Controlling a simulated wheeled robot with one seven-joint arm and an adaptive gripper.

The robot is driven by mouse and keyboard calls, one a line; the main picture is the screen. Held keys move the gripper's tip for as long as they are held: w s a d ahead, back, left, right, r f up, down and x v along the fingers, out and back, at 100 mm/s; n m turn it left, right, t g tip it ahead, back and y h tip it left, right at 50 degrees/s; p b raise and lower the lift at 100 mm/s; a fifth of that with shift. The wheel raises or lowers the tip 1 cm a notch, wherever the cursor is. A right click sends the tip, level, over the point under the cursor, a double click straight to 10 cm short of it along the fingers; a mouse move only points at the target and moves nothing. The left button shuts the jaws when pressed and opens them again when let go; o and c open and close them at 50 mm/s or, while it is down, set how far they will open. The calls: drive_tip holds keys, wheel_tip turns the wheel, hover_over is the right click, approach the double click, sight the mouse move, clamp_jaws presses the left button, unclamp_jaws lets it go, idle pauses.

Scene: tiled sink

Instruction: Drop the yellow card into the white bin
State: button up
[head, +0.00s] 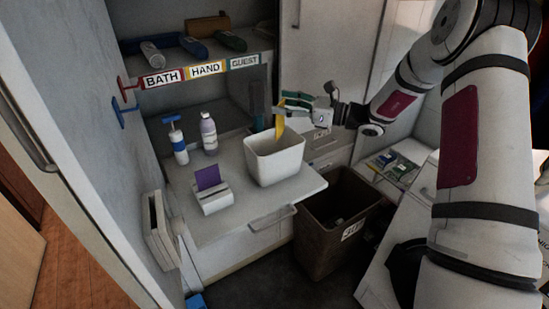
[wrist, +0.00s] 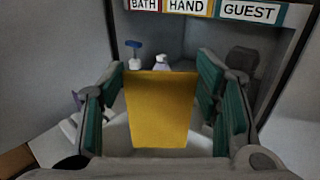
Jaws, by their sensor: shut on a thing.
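The yellow card (head: 280,124) hangs upright from my gripper (head: 281,105), its lower end at the opening of the white bin (head: 275,168). In the wrist view the yellow card (wrist: 160,110) fills the middle between the green-padded fingers of my gripper (wrist: 160,92). My gripper is shut on the card, above the bin's back rim. The white bin stands on the pulled-out white shelf and part of its pale inside shows below the card in the wrist view (wrist: 160,154).
A purple card (head: 208,178) stands in a white holder left of the bin. A blue-topped bottle (head: 177,140) and a grey bottle (head: 209,133) stand behind. A brown bin (head: 335,215) is on the floor at right. Shelves labelled BATH, HAND, GUEST (head: 205,69) are behind.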

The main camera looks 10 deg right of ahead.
sight(281, 121)
drive_tip(key=shift+f+b, duration=1.1)
drive_tip(key=shift+f, duration=1.8)
drive_tip(key=o, duration=1)
drive_tip(key=shift+o, duration=0.2)
drive_tip(key=v, duration=1.2)
drive_tip(key=shift+r, duration=0.1)
